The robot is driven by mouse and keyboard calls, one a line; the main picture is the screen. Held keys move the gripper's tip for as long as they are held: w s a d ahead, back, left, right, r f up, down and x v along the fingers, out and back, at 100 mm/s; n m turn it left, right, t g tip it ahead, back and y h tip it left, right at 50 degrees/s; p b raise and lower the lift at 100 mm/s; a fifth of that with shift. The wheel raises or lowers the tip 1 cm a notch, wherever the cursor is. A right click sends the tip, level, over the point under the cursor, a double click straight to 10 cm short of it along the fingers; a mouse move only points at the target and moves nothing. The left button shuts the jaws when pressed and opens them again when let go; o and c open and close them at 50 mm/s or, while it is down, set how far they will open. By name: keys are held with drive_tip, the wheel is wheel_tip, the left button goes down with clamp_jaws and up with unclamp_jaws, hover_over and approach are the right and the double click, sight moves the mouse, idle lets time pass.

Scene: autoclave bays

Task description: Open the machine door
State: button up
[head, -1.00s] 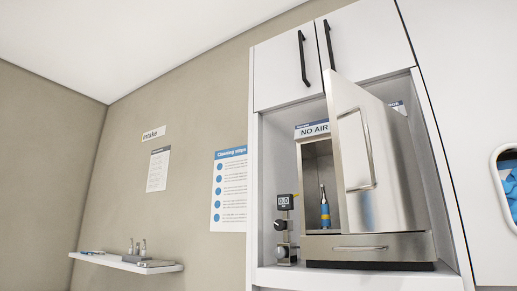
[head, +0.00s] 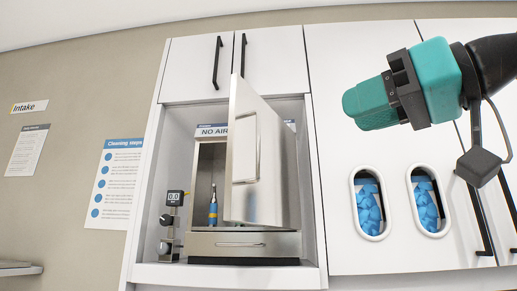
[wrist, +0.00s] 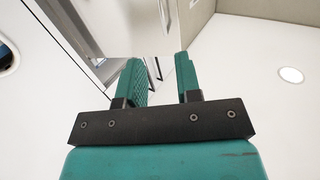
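The machine (head: 245,243) is a steel box in a white cabinet niche. Its steel door (head: 262,165) stands partly open, its free edge swung out toward me, with a bar handle (head: 244,160) on its face. A small blue and metal tool (head: 213,207) stands upright inside the open gap. My gripper (head: 366,103) is teal and black, up and to the right of the door, well apart from it. In the wrist view the fingers (wrist: 160,75) are spread with nothing between them. A steel panel with a handle (wrist: 163,12) shows beyond them, probably the door.
A gauge on a stand (head: 172,220) is left of the machine. Cupboard doors with black handles (head: 217,62) are above. Two oval windows (head: 370,204) with blue items are in the white panel at right. A Cleaning steps poster (head: 116,185) hangs on the left wall.

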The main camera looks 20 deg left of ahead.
sight(260, 143)
drive_tip(key=p+x, duration=0.6)
drive_tip(key=x, duration=1)
drive_tip(key=shift+a+r, duration=0.15)
drive_tip(key=shift+a, duration=0.1)
drive_tip(key=shift+w+a, duration=0.2)
drive_tip(key=shift+a, duration=0.15)
drive_tip(key=shift+c, duration=0.3)
clamp_jaws()
